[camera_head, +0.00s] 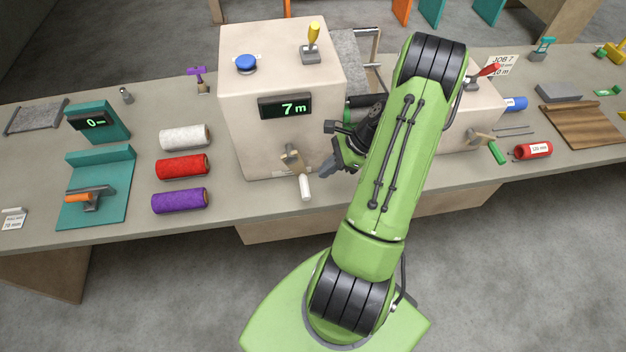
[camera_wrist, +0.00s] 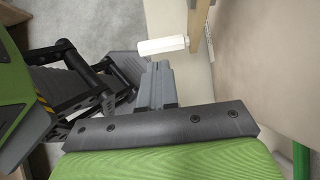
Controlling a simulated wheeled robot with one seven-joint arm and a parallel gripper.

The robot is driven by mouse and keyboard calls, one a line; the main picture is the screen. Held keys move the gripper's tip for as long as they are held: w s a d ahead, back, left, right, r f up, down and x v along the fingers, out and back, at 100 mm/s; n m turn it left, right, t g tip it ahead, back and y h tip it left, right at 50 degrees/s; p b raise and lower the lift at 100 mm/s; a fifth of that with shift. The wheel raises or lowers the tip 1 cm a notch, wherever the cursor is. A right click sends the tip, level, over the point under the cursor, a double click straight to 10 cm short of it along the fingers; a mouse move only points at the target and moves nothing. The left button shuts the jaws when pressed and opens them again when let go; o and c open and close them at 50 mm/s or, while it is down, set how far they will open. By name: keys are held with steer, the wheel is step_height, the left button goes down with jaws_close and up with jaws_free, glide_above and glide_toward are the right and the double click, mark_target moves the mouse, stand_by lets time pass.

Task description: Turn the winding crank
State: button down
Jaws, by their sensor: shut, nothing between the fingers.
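The winding crank (camera_head: 293,158) is on the front of a beige machine box (camera_head: 244,130). Its tan arm points down, and its white handle (camera_head: 305,187) sticks out at the lower end. My gripper (camera_head: 328,170) is shut and empty, just right of the crank and apart from the handle. In the wrist view the white handle (camera_wrist: 162,46) and tan crank arm (camera_wrist: 198,30) lie beyond the shut fingers (camera_wrist: 157,82). The box's display (camera_head: 287,107) reads 7 m. My arm hides part of the box's right side.
A second beige box with a green-handled crank (camera_head: 497,152) and a red lever (camera_head: 489,70) stands to the right. White (camera_head: 185,137), red (camera_head: 182,166) and purple (camera_head: 180,200) rolls lie to the left. A blue button (camera_head: 246,63) and yellow lever (camera_head: 312,40) top the first box.

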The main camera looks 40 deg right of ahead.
mark_target(306, 186)
steer(key=x, duration=0.5)
steer(key=shift+w+a+f, duration=0.15)
steer(key=shift+f, duration=0.2)
steer(key=shift+f, duration=0.15)
steer(key=shift+w+a+f+t+y+b, duration=0.2)
steer(key=shift+a+f+t+y+b, duration=0.15)
steer(key=shift+t+y+b, duration=0.35)
steer(key=shift+w+a+f+t+y+b, duration=0.2)
steer(key=shift+f+t+y+b, duration=0.15)
steer(key=shift+y, duration=0.2)
steer(key=shift+w+a+f+t+y+b, duration=0.15)
steer(key=shift+a+f+y+b, duration=0.1)
steer(key=shift+y+b, duration=0.25)
steer(key=a+t+y+b, duration=0.1)
steer(key=w+t+y+b, duration=0.1)
steer(key=y+b, duration=0.1)
steer(key=shift+w+a+f, duration=0.1)
steer(key=shift+a+f, duration=0.3)
steer(key=y+b, duration=0.1)
steer(key=w+a+t+y+b, duration=0.1)
steer(key=shift+a+r+t+y, duration=0.15)
steer(key=shift+a+t+y, duration=0.1)
steer(key=shift+t+y, duration=0.1)
steer(key=shift+w+a+r+b, duration=0.2)
steer(key=shift+w+a+b, duration=0.05)
steer(key=shift+a+b, duration=0.1)
steer(key=shift+w+a, duration=0.1)
